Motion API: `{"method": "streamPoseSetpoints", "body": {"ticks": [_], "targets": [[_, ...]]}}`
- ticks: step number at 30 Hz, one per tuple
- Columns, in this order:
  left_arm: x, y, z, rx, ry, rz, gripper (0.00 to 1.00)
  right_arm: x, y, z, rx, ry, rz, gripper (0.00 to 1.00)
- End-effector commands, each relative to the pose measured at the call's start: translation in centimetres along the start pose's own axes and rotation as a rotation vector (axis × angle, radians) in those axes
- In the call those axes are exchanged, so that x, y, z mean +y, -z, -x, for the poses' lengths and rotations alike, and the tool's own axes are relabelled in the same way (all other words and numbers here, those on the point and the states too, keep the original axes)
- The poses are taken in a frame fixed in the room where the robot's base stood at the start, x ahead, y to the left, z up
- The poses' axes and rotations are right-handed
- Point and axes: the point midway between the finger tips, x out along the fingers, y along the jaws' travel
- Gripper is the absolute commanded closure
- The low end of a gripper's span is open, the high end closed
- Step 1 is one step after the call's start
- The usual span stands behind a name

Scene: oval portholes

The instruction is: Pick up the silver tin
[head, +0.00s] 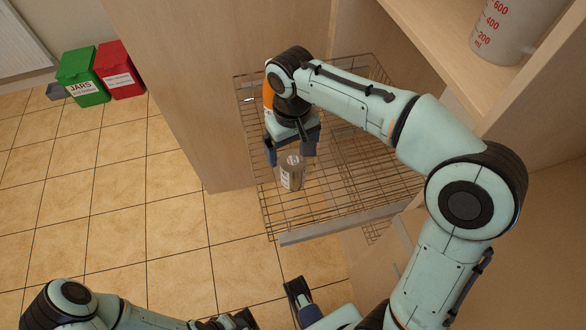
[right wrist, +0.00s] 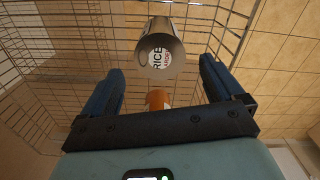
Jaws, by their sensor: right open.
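The silver tin (head: 292,173) stands on a pulled-out wire shelf in the head view, with a pale label on its side. In the right wrist view the tin lies in line with the gap, just beyond the fingertips (right wrist: 158,72). My left gripper is only partly in view at the bottom edge of the head view, and its jaws are not clear.
An orange container (head: 268,94) stands on the wire shelf (head: 345,200) behind the right gripper, partly hidden. Wooden cabinet panels flank the shelf. A white measuring jug (head: 510,30) sits on an upper shelf. Green (head: 83,75) and red (head: 119,70) bins stand on the tiled floor.

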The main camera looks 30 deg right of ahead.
Motion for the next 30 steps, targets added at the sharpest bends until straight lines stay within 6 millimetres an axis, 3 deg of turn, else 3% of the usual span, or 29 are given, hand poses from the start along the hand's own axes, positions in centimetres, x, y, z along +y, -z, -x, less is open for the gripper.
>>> {"method": "streamPoseSetpoints", "body": {"ticks": [3, 11, 18, 28, 29, 30], "targets": [[0.0, 0.2, -0.5, 0.006, -0.002, -0.001, 0.57, 0.0, 0.0, -2.1, -0.002, -0.001, 0.0, 0.06], [-0.1, 0.5, -0.8, 0.013, -0.004, -0.003, 0.57, 0.0, -0.3, -4.1, -0.002, -0.001, 0.0, 0.06], [-0.1, 1.0, -1.6, 0.027, -0.007, -0.004, 0.57, -0.2, -0.9, -7.6, -0.002, 0.0, -0.002, 0.06], [-0.1, 1.1, -1.6, 0.03, -0.008, -0.005, 0.57, -0.2, -0.8, -8.3, 0.001, 0.001, -0.001, 0.06], [-0.1, 1.1, -1.6, 0.03, -0.008, -0.005, 0.57, -0.2, -0.8, -8.3, 0.001, 0.001, -0.001, 0.12], [-0.1, 1.1, -1.6, 0.03, -0.008, -0.005, 0.57, -0.2, -0.8, -8.3, 0.001, 0.001, -0.001, 0.25]]}}
